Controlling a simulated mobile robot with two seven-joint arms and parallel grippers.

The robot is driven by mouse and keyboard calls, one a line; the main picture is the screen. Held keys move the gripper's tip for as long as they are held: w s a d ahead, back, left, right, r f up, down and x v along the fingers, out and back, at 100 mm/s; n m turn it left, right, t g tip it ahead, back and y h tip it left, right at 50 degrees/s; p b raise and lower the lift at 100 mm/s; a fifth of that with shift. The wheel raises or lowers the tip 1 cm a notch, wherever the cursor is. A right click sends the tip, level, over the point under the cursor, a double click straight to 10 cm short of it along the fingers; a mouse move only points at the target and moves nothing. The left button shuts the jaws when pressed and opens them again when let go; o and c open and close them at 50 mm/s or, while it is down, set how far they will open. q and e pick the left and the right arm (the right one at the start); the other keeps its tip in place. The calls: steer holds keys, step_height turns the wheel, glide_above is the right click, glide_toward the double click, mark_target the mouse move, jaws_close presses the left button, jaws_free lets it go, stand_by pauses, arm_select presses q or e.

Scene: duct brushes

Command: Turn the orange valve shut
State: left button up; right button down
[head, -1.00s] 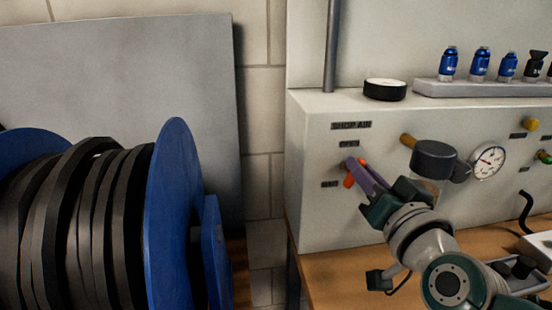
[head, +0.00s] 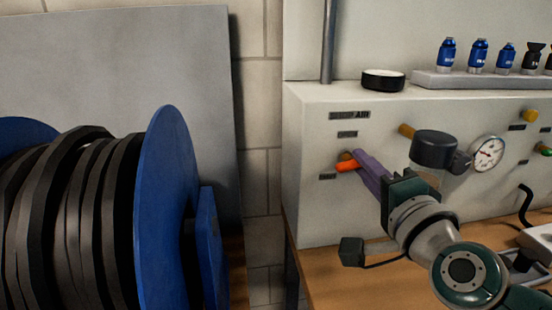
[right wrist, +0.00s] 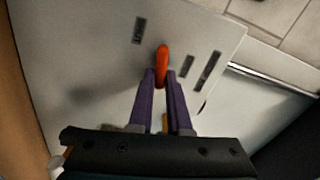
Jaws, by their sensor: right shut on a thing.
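The orange valve (head: 347,166) is on the front of the pale panel box, below the "SHOP AIR" label. Its handle lies nearly level and points left, toward the lower small label. My right gripper (head: 359,158) has purple fingers that reach the handle from the right. In the right wrist view the handle (right wrist: 162,66) sits at the tips of the two fingers, and the gripper (right wrist: 163,78) is shut on it. The fingers hide part of the handle's inner end. My left gripper is not in view.
A round gauge (head: 487,153) and a dark regulator knob (head: 433,146) sit right of the valve, close to my right arm. A black-and-white round puck (head: 383,80) lies on the box top. A large blue reel (head: 163,220) with black hose stands at left.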

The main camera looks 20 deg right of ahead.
steer(key=shift+f+m, duration=0.1)
steer(key=shift+m, duration=1.1)
steer(key=c, duration=0.9)
jaws_free()
steer(key=shift+b, duration=0.3)
steer(key=shift+o, duration=0.2)
steer(key=v, duration=1)
steer(key=shift+d, duration=0.1)
